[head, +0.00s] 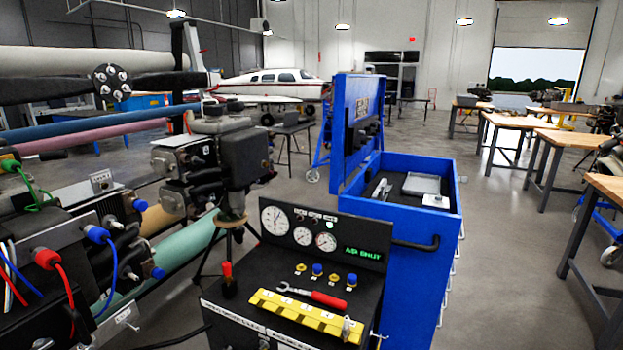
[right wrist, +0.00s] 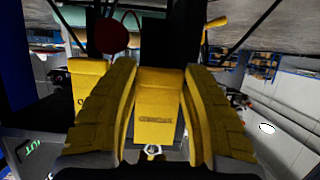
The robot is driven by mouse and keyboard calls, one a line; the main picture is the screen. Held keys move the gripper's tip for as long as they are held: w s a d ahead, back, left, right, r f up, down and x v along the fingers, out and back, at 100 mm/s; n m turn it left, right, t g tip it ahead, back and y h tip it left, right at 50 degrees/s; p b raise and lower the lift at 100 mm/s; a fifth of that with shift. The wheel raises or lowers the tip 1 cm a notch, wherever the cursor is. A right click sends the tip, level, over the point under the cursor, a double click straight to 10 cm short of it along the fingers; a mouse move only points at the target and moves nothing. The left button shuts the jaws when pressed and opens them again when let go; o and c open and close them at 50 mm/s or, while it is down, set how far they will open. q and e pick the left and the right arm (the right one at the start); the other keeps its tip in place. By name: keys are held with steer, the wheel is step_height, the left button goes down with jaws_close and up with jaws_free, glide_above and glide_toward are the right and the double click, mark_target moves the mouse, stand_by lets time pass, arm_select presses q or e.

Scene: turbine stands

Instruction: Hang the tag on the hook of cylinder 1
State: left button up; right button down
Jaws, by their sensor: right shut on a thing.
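In the right wrist view my right gripper (right wrist: 155,105) is shut on a yellow lettered piece (right wrist: 158,95), which looks like the tag. Its lettering is too small to read surely. A small metallic part (right wrist: 152,151) shows at its lower end. Neither gripper shows in the head view. The engine (head: 200,165) with its dark cylinders stands at the left in the head view. Small pale plates show on it, one near the upper left (head: 103,181) and one lower down (head: 125,314). I cannot tell which cylinder is number 1 or make out its hook.
A black test panel (head: 300,232) with gauges stands at front centre. A yellow numbered strip (head: 290,316) and a red-handled wrench (head: 325,299) lie on its bench. A blue tool chest (head: 405,270) stands behind it. Wooden tables (head: 565,138) are at the right, with open floor between.

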steer(key=shift+s+d, duration=0.35)
steer(key=shift+d, duration=0.45)
steer(key=shift+s+d, duration=0.35)
steer(key=shift+d, duration=0.4)
